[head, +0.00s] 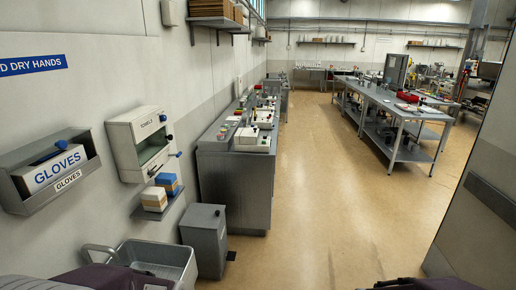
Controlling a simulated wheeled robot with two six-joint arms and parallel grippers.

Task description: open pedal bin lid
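The pedal bin (206,246) is a grey upright box on the floor beside the left wall, in the lower middle-left of the head view. Its flat grey lid (205,216) looks shut. A small black pedal (231,255) sticks out low on its right side. Neither of my grippers can be made out in the head view. Only dark parts that look like my own arms or body show along the bottom edge.
A grey basin (165,257) stands just left of the bin. Above are a small shelf with boxes (153,209), a towel dispenser (123,134) and a glove holder (18,200). A grey cabinet (240,190) stands behind the bin. The floor (310,215) to the right is clear.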

